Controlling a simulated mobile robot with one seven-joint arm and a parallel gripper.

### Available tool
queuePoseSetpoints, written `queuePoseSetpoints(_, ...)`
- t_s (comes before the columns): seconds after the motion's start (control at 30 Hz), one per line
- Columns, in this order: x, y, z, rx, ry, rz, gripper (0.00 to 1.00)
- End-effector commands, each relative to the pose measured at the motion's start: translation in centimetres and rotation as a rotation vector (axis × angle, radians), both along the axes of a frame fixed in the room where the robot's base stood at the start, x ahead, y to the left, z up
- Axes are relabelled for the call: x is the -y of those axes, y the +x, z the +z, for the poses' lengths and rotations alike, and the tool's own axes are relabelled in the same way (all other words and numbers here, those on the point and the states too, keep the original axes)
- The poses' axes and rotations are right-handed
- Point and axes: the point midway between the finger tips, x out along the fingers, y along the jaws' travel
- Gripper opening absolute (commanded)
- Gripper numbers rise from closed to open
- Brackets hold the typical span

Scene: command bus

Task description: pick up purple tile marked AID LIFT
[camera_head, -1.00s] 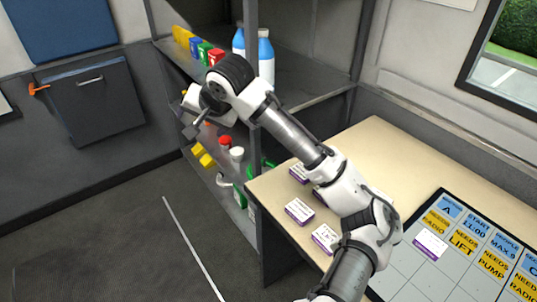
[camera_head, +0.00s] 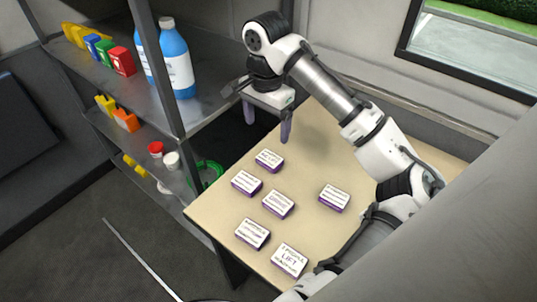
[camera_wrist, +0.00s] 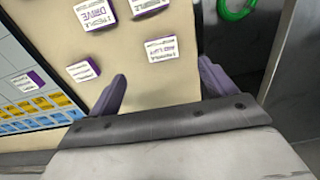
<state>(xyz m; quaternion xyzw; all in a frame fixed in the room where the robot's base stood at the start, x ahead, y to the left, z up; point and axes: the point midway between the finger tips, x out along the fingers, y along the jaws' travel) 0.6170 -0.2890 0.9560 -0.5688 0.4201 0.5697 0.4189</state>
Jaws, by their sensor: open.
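The tile that appears to read AID LIFT (camera_wrist: 161,49) lies flat on the tan table, white-topped with purple sides. It is just ahead of the gap between my fingertips in the wrist view. In the head view it seems to be the tile (camera_head: 269,160) nearest my gripper, though its print is blurred there. My gripper (camera_head: 268,120) is open and empty above the table, its purple fingers pointing down and apart from the tile. Both fingers also show in the wrist view (camera_wrist: 163,82).
Similar tiles lie close by, including one marked DRIVE (camera_wrist: 95,13) and one marked LIFT (camera_head: 289,260). A printed board (camera_wrist: 25,100) carries another tile. A metal shelf (camera_head: 105,85) with blue-and-white bottles (camera_head: 176,62) stands left of the table. A green ring (camera_wrist: 235,9) lies beyond the table edge.

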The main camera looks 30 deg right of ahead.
Motion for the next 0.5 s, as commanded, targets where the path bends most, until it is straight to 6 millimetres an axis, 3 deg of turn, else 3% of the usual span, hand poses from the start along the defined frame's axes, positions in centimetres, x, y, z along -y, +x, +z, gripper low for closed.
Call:
queuePoseSetpoints(0.2,-0.1,0.0,-4.4,0.001,0.004,0.001,0.84)
queuePoseSetpoints(0.5,0.0,0.1,-7.0,0.001,0.000,0.001,0.84)
